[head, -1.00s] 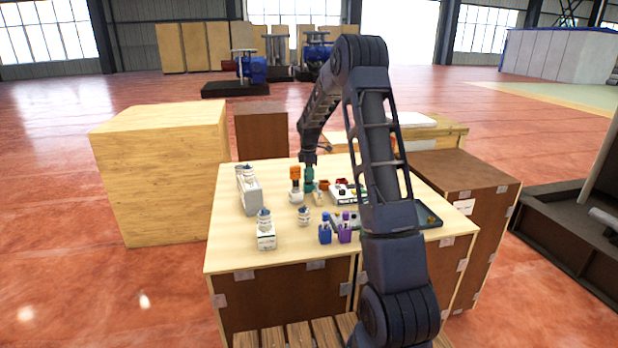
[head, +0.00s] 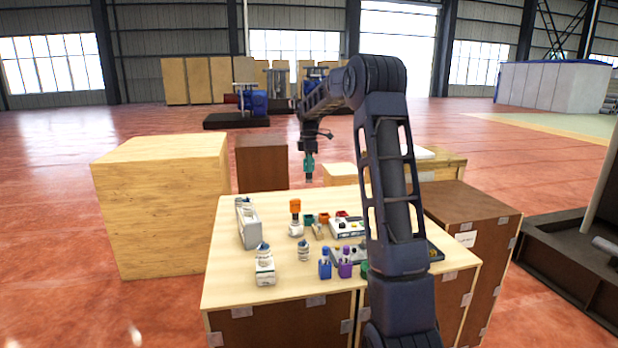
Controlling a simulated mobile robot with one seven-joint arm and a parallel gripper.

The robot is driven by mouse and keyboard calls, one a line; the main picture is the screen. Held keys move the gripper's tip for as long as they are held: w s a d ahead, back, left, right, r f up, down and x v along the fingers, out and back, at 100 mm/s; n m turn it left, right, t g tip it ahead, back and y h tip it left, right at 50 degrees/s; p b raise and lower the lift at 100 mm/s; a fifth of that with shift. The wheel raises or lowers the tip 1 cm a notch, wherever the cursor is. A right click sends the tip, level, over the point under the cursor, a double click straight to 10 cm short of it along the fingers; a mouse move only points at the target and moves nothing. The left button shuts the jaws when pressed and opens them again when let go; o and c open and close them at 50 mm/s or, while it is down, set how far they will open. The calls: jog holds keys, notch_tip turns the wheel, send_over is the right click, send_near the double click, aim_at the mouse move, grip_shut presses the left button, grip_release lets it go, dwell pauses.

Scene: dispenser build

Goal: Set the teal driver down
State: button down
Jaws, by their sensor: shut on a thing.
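The teal driver (head: 309,166) hangs upright from my gripper (head: 308,153), which is shut on it. Both are in the air above the far part of the wooden work table (head: 225,280), with a gap between the driver's lower end and the table top. The fingertips are small in this view, and where they grip on the driver is hard to make out.
On the table stand an orange-topped driver (head: 295,210), a grey-white box (head: 247,225), white bottles (head: 264,265), a blue holder (head: 325,264) and a purple holder (head: 345,263). The front left table top is clear.

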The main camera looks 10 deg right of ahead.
jog(key=shift+d+r, duration=0.25)
jog(key=shift+r, duration=0.15)
jog(key=d+m, duration=0.4)
jog(key=d, duration=0.2)
jog(key=shift+d+f, duration=0.15)
jog(key=shift+f, duration=4.75)
jog(key=shift+d+f, duration=0.1)
jog(key=shift+f, duration=4.75)
jog(key=c, duration=1.3)
grip_release()
jog(key=shift+f, duration=0.15)
jog(key=shift+c, duration=0.2)
